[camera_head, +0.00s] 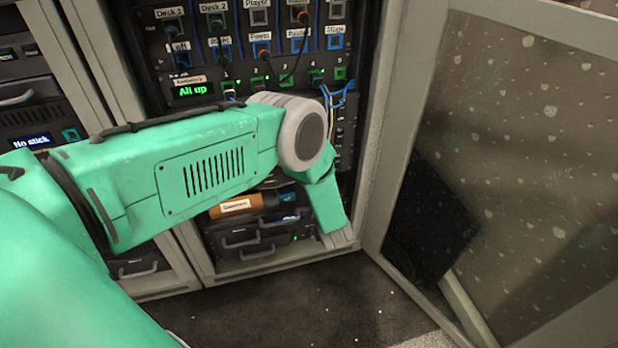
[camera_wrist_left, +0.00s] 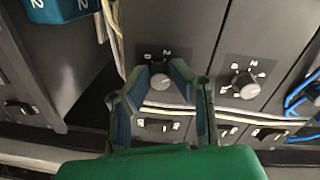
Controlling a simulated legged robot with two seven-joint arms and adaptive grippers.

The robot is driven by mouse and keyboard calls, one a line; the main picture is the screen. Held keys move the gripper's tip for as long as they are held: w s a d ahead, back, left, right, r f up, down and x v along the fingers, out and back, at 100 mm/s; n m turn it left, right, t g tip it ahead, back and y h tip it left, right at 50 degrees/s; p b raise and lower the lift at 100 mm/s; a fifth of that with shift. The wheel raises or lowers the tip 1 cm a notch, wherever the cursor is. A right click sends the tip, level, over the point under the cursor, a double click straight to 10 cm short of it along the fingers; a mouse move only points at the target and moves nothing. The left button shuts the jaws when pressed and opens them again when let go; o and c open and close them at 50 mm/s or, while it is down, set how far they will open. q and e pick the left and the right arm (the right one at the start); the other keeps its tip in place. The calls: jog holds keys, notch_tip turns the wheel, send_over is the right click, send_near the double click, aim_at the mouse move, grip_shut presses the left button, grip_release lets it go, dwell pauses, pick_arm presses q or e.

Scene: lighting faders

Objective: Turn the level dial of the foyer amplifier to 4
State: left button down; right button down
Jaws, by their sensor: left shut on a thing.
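In the left wrist view a round grey dial (camera_wrist_left: 160,79) with a pale scale around it sits on a dark panel. My left gripper (camera_wrist_left: 178,80) has its two fingers on either side of this dial and is shut on it. A second dial (camera_wrist_left: 246,85) with a similar scale is on the panel to the right, apart from the fingers. I cannot read which amplifier either dial belongs to, nor the dial's exact setting. In the head view my left arm hides the gripper and the dials. My right gripper is in neither view.
An open glazed door (camera_head: 530,130) stands to the right. Blue cables (camera_wrist_left: 300,97) and pale cables (camera_wrist_left: 112,30) hang near the dials. Dark floor (camera_head: 300,300) is clear in front.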

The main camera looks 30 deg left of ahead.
pick_arm(q)
jog(key=shift+d+f+m, duration=0.15)
jog(key=shift+d+m, duration=0.15)
jog(key=shift+m, duration=0.3)
jog(key=c, duration=1.4)
grip_release()
jog(key=shift+c, duration=0.2)
jog(key=v, duration=1.2)
jog(key=shift+w, duration=0.1)
